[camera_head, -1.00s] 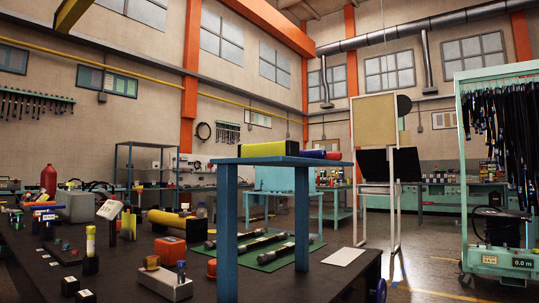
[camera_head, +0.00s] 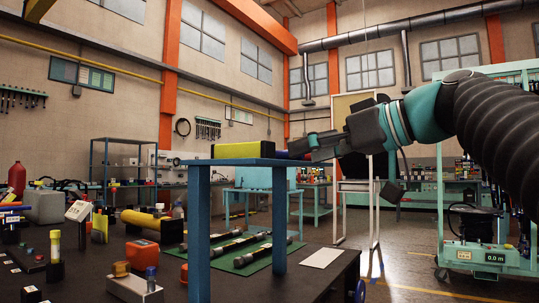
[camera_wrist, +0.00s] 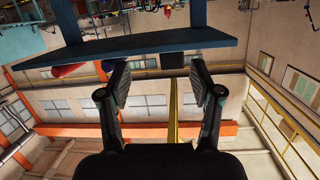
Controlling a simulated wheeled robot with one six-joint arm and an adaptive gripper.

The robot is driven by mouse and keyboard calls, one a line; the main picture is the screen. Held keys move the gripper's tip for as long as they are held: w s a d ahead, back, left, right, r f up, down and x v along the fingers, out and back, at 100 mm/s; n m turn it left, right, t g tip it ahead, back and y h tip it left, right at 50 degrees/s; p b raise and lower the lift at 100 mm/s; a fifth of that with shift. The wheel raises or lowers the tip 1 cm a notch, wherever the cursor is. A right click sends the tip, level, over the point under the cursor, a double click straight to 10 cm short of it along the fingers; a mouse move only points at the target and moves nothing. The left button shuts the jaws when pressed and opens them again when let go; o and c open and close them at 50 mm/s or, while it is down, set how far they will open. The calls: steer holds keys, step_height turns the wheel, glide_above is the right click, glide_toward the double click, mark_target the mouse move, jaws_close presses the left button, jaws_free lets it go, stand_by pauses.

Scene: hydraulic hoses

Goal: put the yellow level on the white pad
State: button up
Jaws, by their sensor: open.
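The yellow level (camera_head: 236,150) lies on the top of a raised blue stand (camera_head: 198,225), towards the back in the head view. My gripper (camera_head: 296,150) is at the right end of the stand top, apart from the level. In the wrist view my gripper (camera_wrist: 159,76) is open and empty, its fingers spread near the stand's edge; I cannot clearly make out the level there. The white pad (camera_head: 321,257) lies flat and bare on the dark bench, right of the stand's legs.
A red item (camera_wrist: 70,70) sits on the stand top in the wrist view. A green mat (camera_head: 225,262) with several dark hoses lies behind the stand legs. An orange box (camera_head: 142,252) and several tools crowd the left bench.

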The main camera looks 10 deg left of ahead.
mark_target(241, 146)
steer(key=w+a, duration=0.1)
steer(key=a, duration=0.3)
steer(key=w+a+r+n+p, duration=0.1)
steer(key=w+a, duration=0.1)
steer(key=a, duration=0.3)
steer(key=w+a+n+g+y, duration=0.1)
steer(key=a, duration=0.3)
steer(key=shift+w+a+r+p, duration=0.25)
steer(key=shift+w+p, duration=0.1)
steer(key=shift+p, duration=0.05)
jaws_close()
